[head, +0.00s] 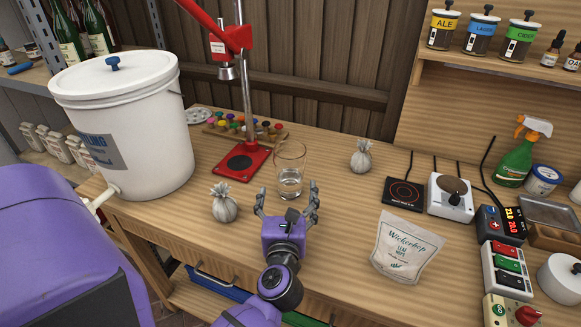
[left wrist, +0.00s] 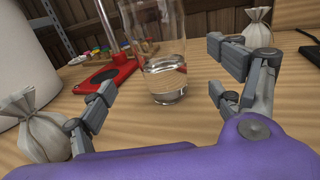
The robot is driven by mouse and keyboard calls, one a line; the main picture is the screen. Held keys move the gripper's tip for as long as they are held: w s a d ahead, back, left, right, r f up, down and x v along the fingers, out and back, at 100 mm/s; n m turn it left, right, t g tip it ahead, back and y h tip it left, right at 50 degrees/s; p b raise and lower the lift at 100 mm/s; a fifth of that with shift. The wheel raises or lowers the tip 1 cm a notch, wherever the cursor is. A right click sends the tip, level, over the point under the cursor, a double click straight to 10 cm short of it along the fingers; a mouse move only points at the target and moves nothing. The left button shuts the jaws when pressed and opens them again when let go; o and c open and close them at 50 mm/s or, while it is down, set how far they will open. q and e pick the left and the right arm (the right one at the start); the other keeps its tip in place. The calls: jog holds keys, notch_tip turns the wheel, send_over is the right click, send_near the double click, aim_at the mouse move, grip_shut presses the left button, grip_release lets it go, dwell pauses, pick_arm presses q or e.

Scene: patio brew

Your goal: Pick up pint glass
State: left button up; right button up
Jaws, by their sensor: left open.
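The pint glass (head: 289,172) stands upright on the wooden workbench, clear, with some clear liquid or a thick base at the bottom. It also shows in the left wrist view (left wrist: 163,60), straight ahead between the fingers and beyond them. My left gripper (head: 287,198) is open and empty, just in front of the glass, its fingers spread and pointing at it. In the left wrist view the two fingers (left wrist: 165,75) frame the glass without visible contact. My right gripper is not in view.
A tied cloth sack (head: 223,204) stands close left of the gripper; another (head: 361,156) is behind right. A red bottle capper (head: 241,161) stands behind left, beside a white bucket (head: 128,130). Bench between pouch and glass is clear.

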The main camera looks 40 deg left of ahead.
aim_at(289, 183)
pick_arm(q)
jog(key=shift+w+a+r, duration=0.15)
jog(key=shift+w+a, duration=0.25)
jog(key=shift+w, duration=0.2)
jog(key=p+x, duration=0.1)
jog(key=x, duration=0.4)
jog(key=shift+w, duration=0.25)
jog(key=shift+w+a, duration=0.2)
jog(key=shift+w, duration=0.1)
jog(key=shift+c, duration=0.3)
jog(key=c, duration=1.7)
jog(key=shift+c, duration=0.2)
jog(key=shift+r, duration=0.15)
